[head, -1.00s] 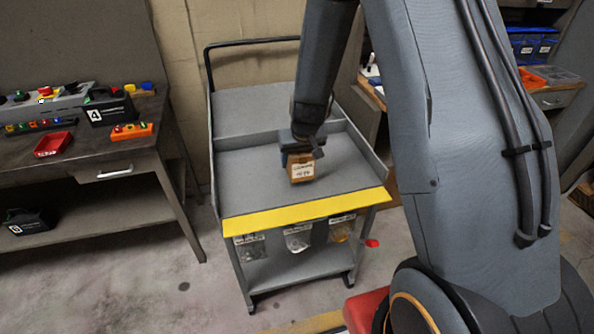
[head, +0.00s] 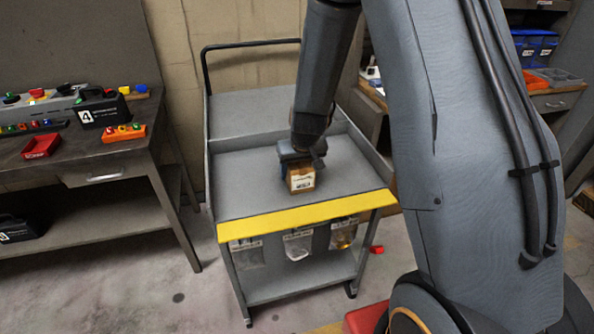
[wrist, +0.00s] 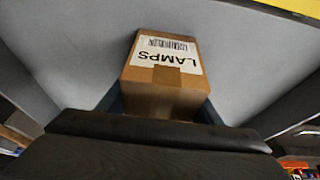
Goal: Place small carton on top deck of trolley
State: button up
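The small brown carton (head: 301,179) has a white label; in the wrist view the carton (wrist: 162,88) reads "LAMPS". My gripper (head: 297,160) is above and around it, with parts of the fingers showing at both sides of the carton in the wrist view. The gripper looks shut on the carton. The carton is over the front middle of the trolley's grey top deck (head: 245,185), very low; I cannot tell whether its underside touches the deck. The trolley has a yellow front edge strip (head: 305,216).
A workbench (head: 75,165) with a red tray (head: 42,146), an orange block and black cases stands left. Another bench with blue bins (head: 535,43) is behind right. The deck around the carton is clear, bounded by low side rims. Labelled bags hang below the yellow strip.

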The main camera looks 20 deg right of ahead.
aim_at(302, 167)
jog(key=o, duration=0.4)
jog(key=shift+r+p, duration=0.2)
jog(key=shift+p, duration=0.1)
jog(key=p+v, duration=0.9)
jog(key=v, duration=0.2)
jog(key=shift+r, duration=0.2)
jog(key=shift+s+r, duration=0.4)
jog(key=shift+r, duration=0.15)
jog(key=s+r+g, duration=0.1)
jog(key=s+r, duration=0.4)
jog(key=s, duration=0.4)
jog(key=s+r+g, duration=0.1)
jog(key=s+r, duration=0.5)
jog(key=s, duration=0.4)
jog(key=shift+s+r, duration=0.2)
jog(key=shift+s, duration=0.1)
jog(key=shift+f, duration=0.1)
